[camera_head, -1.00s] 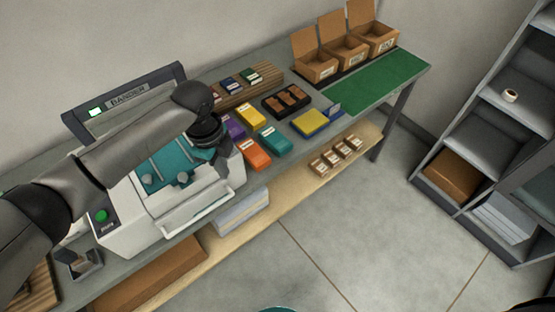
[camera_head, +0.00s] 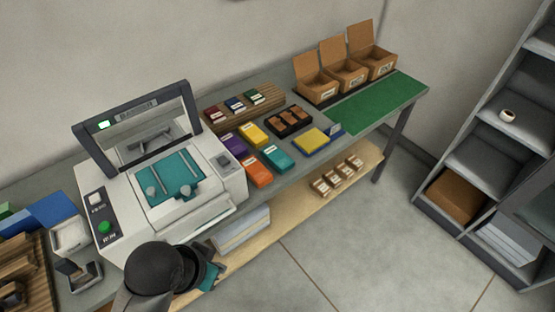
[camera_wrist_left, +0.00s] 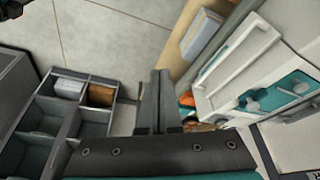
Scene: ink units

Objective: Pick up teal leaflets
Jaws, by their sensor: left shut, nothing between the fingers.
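A teal pack with a pale label (camera_head: 277,157), the likely teal leaflets, lies on the bench beside the orange pack (camera_head: 256,172). The bander (camera_head: 118,218) has a teal bed (camera_head: 170,184) with small clamps. My left gripper (camera_wrist_left: 162,75) is shut and empty in the left wrist view, its two fingers together. In the head view its dark wrist is low, in front of the bander and well left of the teal pack; its fingertips are hidden there. My right gripper is not in view.
Purple (camera_head: 233,146) and yellow (camera_head: 253,134) packs lie near the teal one. A dark tray (camera_head: 290,121) and yellow-blue stack (camera_head: 312,142) stand to their right. Three open cartons (camera_head: 345,76) stand at the back beside a green mat (camera_head: 375,104). A grey shelf unit (camera_head: 480,162) stands right, past clear floor.

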